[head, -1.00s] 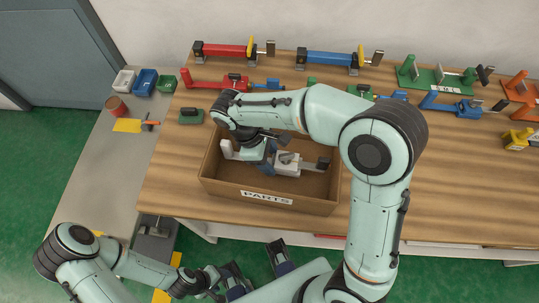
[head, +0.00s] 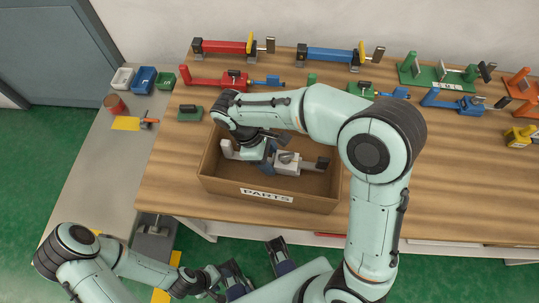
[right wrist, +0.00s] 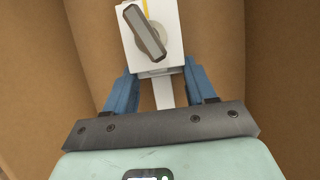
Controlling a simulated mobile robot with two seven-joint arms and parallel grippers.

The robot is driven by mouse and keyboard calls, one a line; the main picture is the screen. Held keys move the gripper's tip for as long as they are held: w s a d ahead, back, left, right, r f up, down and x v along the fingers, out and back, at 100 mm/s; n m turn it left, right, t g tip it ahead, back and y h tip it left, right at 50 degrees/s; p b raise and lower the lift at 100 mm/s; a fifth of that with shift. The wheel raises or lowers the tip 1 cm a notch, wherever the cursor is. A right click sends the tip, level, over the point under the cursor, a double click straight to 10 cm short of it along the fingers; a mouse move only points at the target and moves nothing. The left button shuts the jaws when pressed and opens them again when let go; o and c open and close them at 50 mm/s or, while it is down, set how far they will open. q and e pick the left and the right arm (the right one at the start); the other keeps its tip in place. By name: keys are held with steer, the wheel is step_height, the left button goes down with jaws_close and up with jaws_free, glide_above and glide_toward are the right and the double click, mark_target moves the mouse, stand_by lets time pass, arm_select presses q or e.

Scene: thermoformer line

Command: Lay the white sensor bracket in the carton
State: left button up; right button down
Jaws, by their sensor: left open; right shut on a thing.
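The white sensor bracket (head: 287,162) lies low inside the cardboard carton (head: 266,195), which has a PARTS label on its front. Its white block with a grey turned lever also shows in the right wrist view (right wrist: 152,35). My right gripper (head: 267,163) reaches down into the carton. In the right wrist view its blue fingers (right wrist: 164,88) are on both sides of the bracket's narrow white bar, shut on it. I cannot tell whether the bracket touches the carton floor. My left gripper (head: 256,264) is open and empty, low in front of the bench.
Red (head: 222,47) and blue (head: 328,56) clamp-like fixtures stand along the back of the wooden bench (head: 460,200), with green and orange ones to the right. A grey side table (head: 92,175) on the left holds small bins and a red can (head: 114,104). The bench right of the carton is mostly clear.

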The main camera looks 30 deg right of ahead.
steer(key=shift+f, duration=0.25)
steer(key=shift+c, duration=1.4)
jaws_free()
steer(key=p+v, duration=0.2)
steer(key=v, duration=1.1)
steer(key=shift+r+p, duration=0.2)
steer(key=shift+p, duration=0.1)
steer(key=shift+a, duration=0.1)
